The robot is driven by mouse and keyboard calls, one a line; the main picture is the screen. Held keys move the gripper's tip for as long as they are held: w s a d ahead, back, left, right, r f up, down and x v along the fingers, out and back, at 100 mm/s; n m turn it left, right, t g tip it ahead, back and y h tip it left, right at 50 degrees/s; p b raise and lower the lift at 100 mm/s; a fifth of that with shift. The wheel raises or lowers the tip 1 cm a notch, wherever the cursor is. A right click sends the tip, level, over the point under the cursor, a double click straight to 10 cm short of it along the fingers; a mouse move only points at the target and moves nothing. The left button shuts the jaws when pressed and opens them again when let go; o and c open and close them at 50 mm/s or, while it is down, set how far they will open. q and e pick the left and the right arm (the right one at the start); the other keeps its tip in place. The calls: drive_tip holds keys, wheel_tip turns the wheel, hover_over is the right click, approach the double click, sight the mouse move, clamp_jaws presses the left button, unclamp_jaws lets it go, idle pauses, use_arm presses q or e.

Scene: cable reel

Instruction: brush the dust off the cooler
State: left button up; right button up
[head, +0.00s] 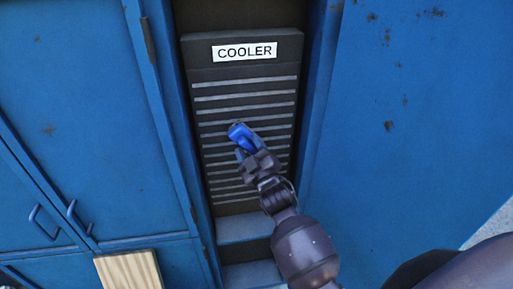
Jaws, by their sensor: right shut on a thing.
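The cooler (215,96) is a dark, tall unit with a white "COOLER" label at its top and several light horizontal slats below. It stands in a narrow recess between blue panels. My right gripper (248,147) is in front of the slats, a little right of the cooler's middle. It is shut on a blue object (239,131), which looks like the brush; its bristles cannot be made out. I cannot tell whether the blue object touches the slats. The gripper and arm hide part of the lower slats. My left gripper is not in view.
A blue cabinet (75,120) with two handles (60,218) is on the left. A blue panel (420,120) with dark worn spots is on the right. A wooden board (128,270) is at the lower left. A grey step (240,228) lies below the cooler.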

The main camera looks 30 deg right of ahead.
drive_tip(key=w+a+b, duration=0.1)
drive_tip(key=w+a, duration=0.1)
drive_tip(key=a, duration=0.5)
drive_tip(key=shift+w+a+b, duration=0.15)
drive_tip(key=shift+a+b, duration=0.15)
idle(0.6)
